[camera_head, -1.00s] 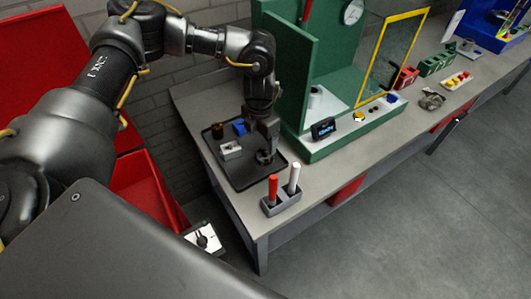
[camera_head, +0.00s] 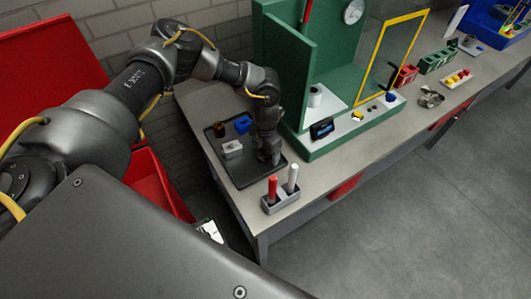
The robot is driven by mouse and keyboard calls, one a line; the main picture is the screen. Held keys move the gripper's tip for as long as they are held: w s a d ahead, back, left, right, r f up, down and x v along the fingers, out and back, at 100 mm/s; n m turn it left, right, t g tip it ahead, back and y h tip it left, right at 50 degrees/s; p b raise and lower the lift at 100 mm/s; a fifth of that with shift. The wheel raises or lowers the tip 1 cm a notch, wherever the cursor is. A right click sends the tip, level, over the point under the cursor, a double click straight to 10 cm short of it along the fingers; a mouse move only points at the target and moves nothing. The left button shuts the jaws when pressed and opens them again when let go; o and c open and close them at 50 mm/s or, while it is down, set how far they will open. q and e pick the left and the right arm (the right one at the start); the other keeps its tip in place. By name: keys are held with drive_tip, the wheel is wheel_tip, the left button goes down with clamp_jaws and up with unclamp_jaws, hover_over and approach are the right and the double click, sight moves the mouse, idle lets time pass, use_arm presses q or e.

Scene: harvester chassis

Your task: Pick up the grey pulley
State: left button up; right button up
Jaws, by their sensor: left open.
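My left gripper (camera_head: 269,158) points down over the right part of a black tray (camera_head: 241,177) on the workbench. Its jaws are open. In the tray, left of the gripper, lie a light grey block (camera_head: 232,148), a blue block (camera_head: 242,125) and a small brown cylinder (camera_head: 219,129). The grey pulley is not clearly seen; a dark round shape at the fingertips may be it, mostly hidden by the gripper. I cannot tell whether the fingers touch it. My right gripper is not in view.
A grey holder (camera_head: 281,201) with a red and a white rod stands just in front of the tray. A green machine frame (camera_head: 318,150) with a small display rises close to the right of the gripper.

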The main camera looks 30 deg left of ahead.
use_arm(q)
drive_tip(key=shift+s+r, duration=0.1)
drive_tip(key=shift+c, duration=1.2)
drive_tip(key=c, duration=1.1)
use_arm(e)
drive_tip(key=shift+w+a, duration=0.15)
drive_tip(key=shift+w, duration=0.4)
use_arm(q)
drive_tip(key=shift+r, duration=0.1)
drive_tip(key=shift+c, duration=0.2)
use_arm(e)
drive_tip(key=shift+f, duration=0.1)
